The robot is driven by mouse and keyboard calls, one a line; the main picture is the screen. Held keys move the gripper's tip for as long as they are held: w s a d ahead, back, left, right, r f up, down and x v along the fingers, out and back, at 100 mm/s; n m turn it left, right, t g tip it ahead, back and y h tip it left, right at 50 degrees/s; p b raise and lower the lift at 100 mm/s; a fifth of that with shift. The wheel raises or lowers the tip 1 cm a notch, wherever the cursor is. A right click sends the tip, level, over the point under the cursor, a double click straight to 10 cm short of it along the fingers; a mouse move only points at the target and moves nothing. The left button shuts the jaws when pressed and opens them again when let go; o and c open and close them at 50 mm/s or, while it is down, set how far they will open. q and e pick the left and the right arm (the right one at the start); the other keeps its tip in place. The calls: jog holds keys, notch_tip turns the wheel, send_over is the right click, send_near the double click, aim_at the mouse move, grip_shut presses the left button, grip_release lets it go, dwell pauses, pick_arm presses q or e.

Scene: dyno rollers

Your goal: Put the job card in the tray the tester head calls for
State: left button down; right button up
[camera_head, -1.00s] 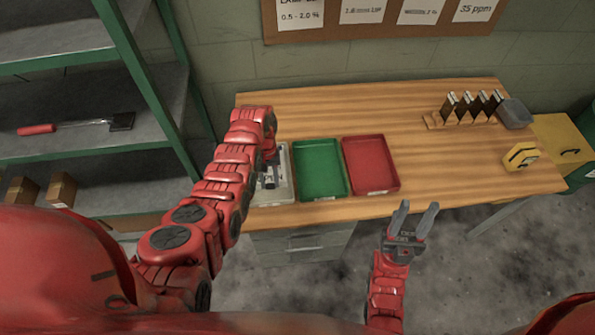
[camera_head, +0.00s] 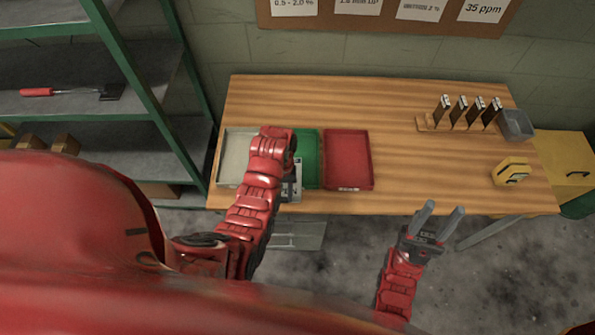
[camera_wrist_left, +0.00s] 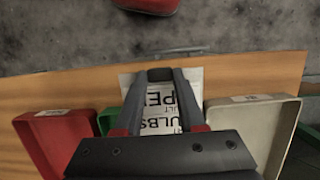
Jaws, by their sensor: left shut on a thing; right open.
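My left gripper (camera_wrist_left: 160,78) is shut on the job card (camera_wrist_left: 162,100), a white sheet with large black print, only partly readable. In the head view the left gripper (camera_head: 290,186) is over the front left part of the green tray (camera_head: 308,152), near the table's front edge, and the arm hides much of that area. The pale grey tray (camera_head: 232,160) is left of it and the red tray (camera_head: 348,160) right of it. My right gripper (camera_head: 433,222) is open and empty in front of the table. I cannot make out a tester head's reading.
The wooden table (camera_head: 420,165) is clear right of the red tray. A rack (camera_head: 460,120) of several dark items, a grey bin (camera_head: 516,125) and a yellow device (camera_head: 511,171) stand at the right. Green-framed shelving (camera_head: 130,85) is at the left. Posters hang behind.

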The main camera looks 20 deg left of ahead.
pick_arm(q)
jog(key=w+b, duration=0.3)
jog(key=w+f+b, duration=0.1)
jog(key=w+b, duration=0.5)
jog(key=w, duration=0.1)
jog(key=shift+f, duration=0.35)
jog(key=shift+w+r+b, duration=0.15)
jog(key=shift+w+b, duration=0.15)
jog(key=shift+w, duration=0.4)
jog(key=shift+f+p, duration=0.4)
jog(key=shift+f, duration=1.25)
jog(key=shift+f, duration=0.1)
